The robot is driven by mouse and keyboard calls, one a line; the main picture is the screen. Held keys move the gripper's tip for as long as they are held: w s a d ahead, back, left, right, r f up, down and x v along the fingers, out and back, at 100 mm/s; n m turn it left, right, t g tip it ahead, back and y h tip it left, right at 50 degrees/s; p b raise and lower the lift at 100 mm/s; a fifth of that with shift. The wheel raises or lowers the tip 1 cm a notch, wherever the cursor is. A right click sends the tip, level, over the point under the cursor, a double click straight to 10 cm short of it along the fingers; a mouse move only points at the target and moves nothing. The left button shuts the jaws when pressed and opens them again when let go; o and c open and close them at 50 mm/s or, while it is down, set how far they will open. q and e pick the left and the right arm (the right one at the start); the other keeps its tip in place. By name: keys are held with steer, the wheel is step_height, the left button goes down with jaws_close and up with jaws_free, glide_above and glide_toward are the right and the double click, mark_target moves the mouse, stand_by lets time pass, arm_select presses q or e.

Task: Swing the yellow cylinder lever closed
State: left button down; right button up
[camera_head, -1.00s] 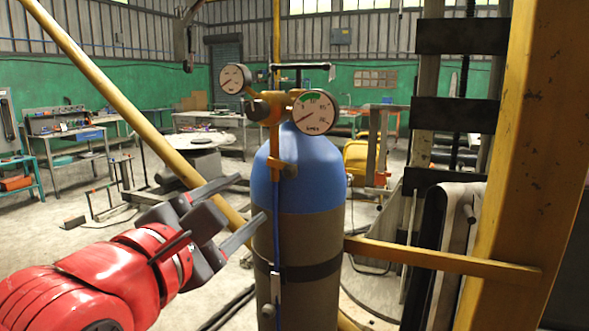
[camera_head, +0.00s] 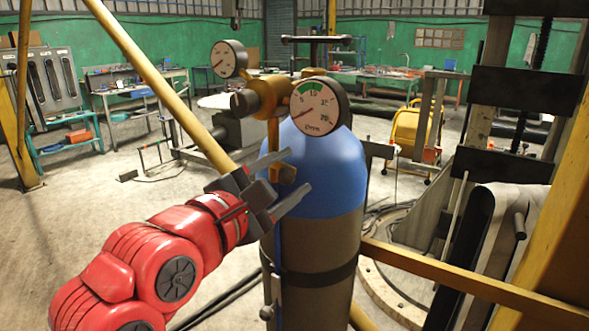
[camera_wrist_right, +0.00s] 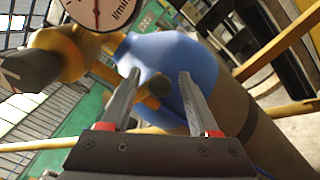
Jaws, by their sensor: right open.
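A blue-topped gas cylinder (camera_head: 335,180) stands upright with a yellow valve (camera_head: 268,97) and two round gauges on top. The yellow lever (camera_head: 273,135) hangs down from the valve along the cylinder's blue shoulder. My right gripper (camera_head: 298,169) is open in front of the shoulder, with the lever's lower end between its fingers. In the right wrist view, the open fingers (camera_wrist_right: 158,76) point at the blue shoulder, with a dark brownish end piece between them. I cannot tell whether a finger touches the lever. My left gripper is not in view.
A yellow rail (camera_head: 470,278) runs right from the cylinder to a yellow post. A slanted yellow bar (camera_head: 150,75) passes behind my right gripper. A black T-handle (camera_head: 318,40) stands above the gauges. Workbenches line the far wall, with open floor at left.

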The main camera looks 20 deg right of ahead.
jaws_close()
steer(key=shift+s+r+n, duration=0.1)
steer(key=shift+r+n, duration=0.05)
steer(key=shift+n, duration=0.35)
steer(key=shift+r+n, duration=0.25)
steer(key=shift+n, duration=0.35)
jaws_free()
steer(key=shift+b, duration=0.3)
